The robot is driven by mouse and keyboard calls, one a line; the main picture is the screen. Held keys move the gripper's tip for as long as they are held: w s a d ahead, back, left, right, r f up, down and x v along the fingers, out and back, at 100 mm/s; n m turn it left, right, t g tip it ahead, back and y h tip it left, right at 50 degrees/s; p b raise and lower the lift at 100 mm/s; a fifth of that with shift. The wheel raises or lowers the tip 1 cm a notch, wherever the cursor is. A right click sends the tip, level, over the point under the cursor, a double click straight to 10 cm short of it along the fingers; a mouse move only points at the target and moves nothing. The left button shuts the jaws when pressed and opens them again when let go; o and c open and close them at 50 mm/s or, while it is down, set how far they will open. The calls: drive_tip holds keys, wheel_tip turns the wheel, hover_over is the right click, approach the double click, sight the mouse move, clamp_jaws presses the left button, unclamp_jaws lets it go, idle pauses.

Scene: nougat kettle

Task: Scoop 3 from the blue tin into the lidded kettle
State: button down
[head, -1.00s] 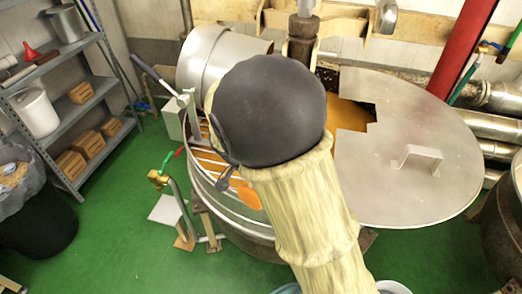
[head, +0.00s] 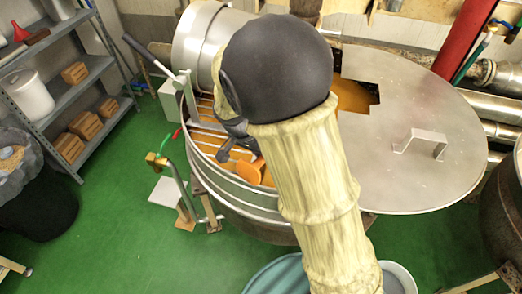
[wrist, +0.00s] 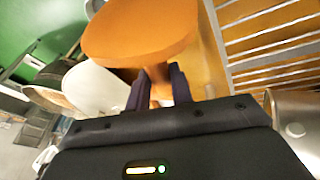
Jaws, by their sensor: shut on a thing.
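My gripper (wrist: 153,88) is shut on the handle of an orange scoop (wrist: 140,30). In the head view the scoop (head: 250,171) is over the barred opening at the near left of the kettle (head: 235,195). I cannot tell whether it holds anything. The kettle has a wide steel lid (head: 400,165) with a handle; orange contents show through the bars and a notched gap in the lid. A blue-grey round vessel (head: 268,280), perhaps the blue tin, is cut off at the bottom edge. My arm hides the kettle's middle.
A white bucket (head: 402,278) stands beside the blue-grey vessel. A brass valve (head: 157,161) on a pipe stands left of the kettle. Shelves (head: 95,65) and a black bin (head: 40,190) are at the left. Green floor (head: 110,245) is clear between them.

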drive_tip(key=shift+w+d+f+y, duration=0.15)
drive_tip(key=shift+d+f+y, duration=0.05)
drive_tip(key=shift+d+y, duration=0.1)
drive_tip(key=p, duration=0.1)
drive_tip(key=r+g+p, duration=0.1)
drive_tip(key=p, duration=0.1)
drive_tip(key=shift+w+d+r+y, duration=0.2)
drive_tip(key=shift+d+y, duration=0.1)
drive_tip(key=shift+y, duration=0.1)
drive_tip(key=shift+w+d+r+g+y+p, duration=0.1)
drive_tip(key=shift+w+r+g+y+p, duration=0.25)
drive_tip(key=shift+g+p, duration=0.45)
drive_tip(key=shift+w+d+r+p, duration=0.2)
drive_tip(key=shift+d+r+p, duration=0.1)
drive_tip(key=shift+p, duration=0.7)
drive_tip(key=w+d+r+n+g+y+p, duration=0.1)
drive_tip(key=w+d+r+g+y+p, duration=0.4)
drive_tip(key=w+p, duration=0.3)
drive_tip(key=shift+d+r+g+y, duration=0.35)
drive_tip(key=shift+d+r+g, duration=0.4)
drive_tip(key=shift+d+g, duration=0.15)
